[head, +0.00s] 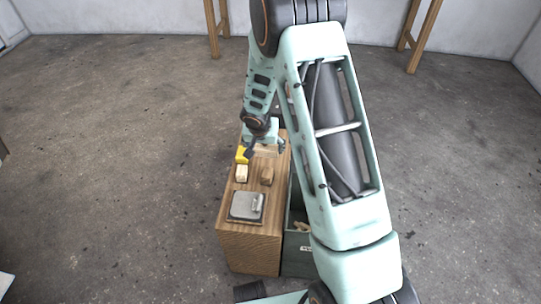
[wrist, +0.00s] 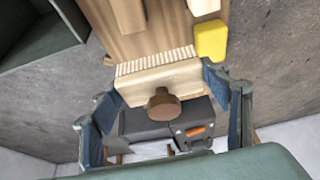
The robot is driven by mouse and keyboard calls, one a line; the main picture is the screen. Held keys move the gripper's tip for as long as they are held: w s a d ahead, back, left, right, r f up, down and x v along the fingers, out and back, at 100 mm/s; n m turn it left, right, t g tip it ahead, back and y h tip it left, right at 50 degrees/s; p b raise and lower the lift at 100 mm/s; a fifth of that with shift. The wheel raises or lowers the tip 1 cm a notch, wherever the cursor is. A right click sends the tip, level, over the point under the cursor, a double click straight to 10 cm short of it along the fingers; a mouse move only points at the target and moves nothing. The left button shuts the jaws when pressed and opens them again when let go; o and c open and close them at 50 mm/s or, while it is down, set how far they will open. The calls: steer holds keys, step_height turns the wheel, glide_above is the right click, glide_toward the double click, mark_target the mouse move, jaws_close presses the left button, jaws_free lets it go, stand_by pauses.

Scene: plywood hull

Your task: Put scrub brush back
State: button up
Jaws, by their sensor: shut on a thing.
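The scrub brush has a pale wooden body, a row of pale bristles and a round brown knob. In the wrist view the brush (wrist: 150,85) sits between the two fingers of my gripper (wrist: 160,82), which is shut on it. In the head view my gripper (head: 263,138) is over the far part of a wooden bench top (head: 228,217), with the tan brush (head: 266,150) under it. I cannot tell whether the bristles touch the wood.
A yellow block (wrist: 211,40) and pale block (wrist: 203,6) lie near the brush. A brown block (head: 267,174) and grey metal plate (head: 246,206) are on the bench top. A dark green crate (head: 297,266) stands right of the bench. Open floor (head: 120,160) lies left.

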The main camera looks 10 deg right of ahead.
mark_target(269, 148)
steer(key=f, duration=0.1)
steer(key=w+d+f, duration=0.2)
steer(key=shift+f, duration=0.3)
steer(key=shift+w+d+f+b, duration=0.1)
steer(key=shift+f+b, duration=0.35)
steer(key=shift+f, duration=0.5)
steer(key=shift+w+d+f+b, duration=0.1)
steer(key=shift+f+b, duration=0.3)
steer(key=shift+f, duration=0.5)
steer(key=shift+f, duration=0.2)
steer(key=o, duration=1.4)
steer(key=shift+o, duration=0.2)
steer(key=shift+r, duration=0.1)
steer(key=shift+s+r, duration=0.1)
steer(key=shift+r, duration=0.35)
steer(key=p+v, duration=0.3)
steer(key=v, duration=0.8)
steer(key=shift+s+a+r, duration=0.1)
steer(key=shift+s+r, duration=0.05)
